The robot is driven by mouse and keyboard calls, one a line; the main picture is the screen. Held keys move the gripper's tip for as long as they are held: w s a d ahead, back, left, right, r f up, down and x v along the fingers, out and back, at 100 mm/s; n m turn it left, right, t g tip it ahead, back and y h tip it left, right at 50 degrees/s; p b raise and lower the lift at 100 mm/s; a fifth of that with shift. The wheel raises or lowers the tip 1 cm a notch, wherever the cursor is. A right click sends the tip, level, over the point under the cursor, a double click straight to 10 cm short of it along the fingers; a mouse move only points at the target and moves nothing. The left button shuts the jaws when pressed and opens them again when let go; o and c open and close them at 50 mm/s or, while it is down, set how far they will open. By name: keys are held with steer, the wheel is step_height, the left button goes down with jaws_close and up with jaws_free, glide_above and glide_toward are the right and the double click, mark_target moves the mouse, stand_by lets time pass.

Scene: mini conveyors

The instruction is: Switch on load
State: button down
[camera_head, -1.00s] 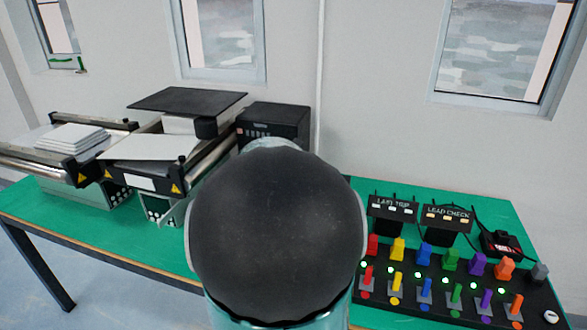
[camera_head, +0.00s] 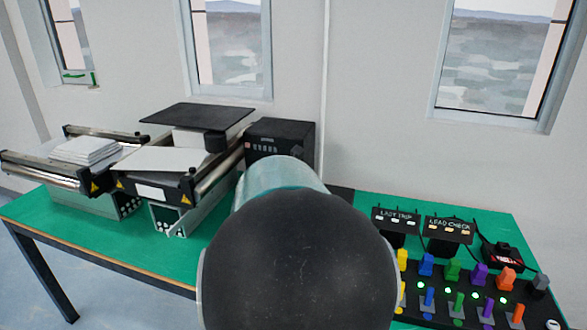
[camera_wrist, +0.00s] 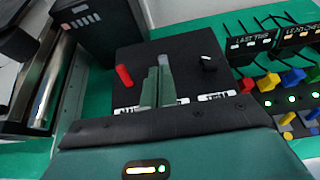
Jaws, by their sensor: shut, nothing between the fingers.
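In the wrist view a black control panel (camera_wrist: 188,52) lies below my gripper. It has a red lever (camera_wrist: 124,76) at its left and a knob with a white mark (camera_wrist: 208,64) at its right. My gripper (camera_wrist: 158,74) is shut and empty, with its two green fingers together over the panel's middle. A small grey piece (camera_wrist: 165,60) shows just at the fingertips, and I cannot tell what it is. White labels along the panel's near edge are partly hidden by my gripper, and I cannot read "load" on them. My arm hides this panel in the head view.
A switch board (camera_head: 461,300) with coloured levers and green lights stands at the right. Behind it are two small labelled boxes, one reading LEAD CHECK (camera_head: 449,229). Conveyors (camera_head: 165,170) and a black box (camera_head: 280,142) stand at the left on the green table (camera_head: 75,232).

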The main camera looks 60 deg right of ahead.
steer(key=a+r, duration=0.3)
steer(key=r, duration=0.4)
steer(key=shift+s, duration=0.35)
steer(key=shift+w+a, duration=0.1)
steer(key=shift+a, duration=0.15)
steer(key=w+a+f+m+t+y, duration=0.2)
steer(key=w+a+m+y, duration=0.3)
steer(key=a, duration=0.7)
steer(key=w+a+f+m+t+y, duration=0.1)
steer(key=w+a+f+m, duration=0.15)
steer(key=a+m, duration=0.7)
steer(key=s+a+f+m+y, duration=0.2)
steer(key=a+y, duration=0.1)
steer(key=a, duration=0.9)
steer(key=s+a+f+m+y, duration=0.2)
steer(key=a+m+y, duration=0.1)
steer(key=a, duration=1)
steer(key=shift+a+f+t+y, duration=0.2)
steer(key=shift+f+t+y, duration=0.1)
steer(key=shift+f, duration=0.05)
steer(key=shift+s+d, duration=0.15)
steer(key=shift+s, duration=0.05)
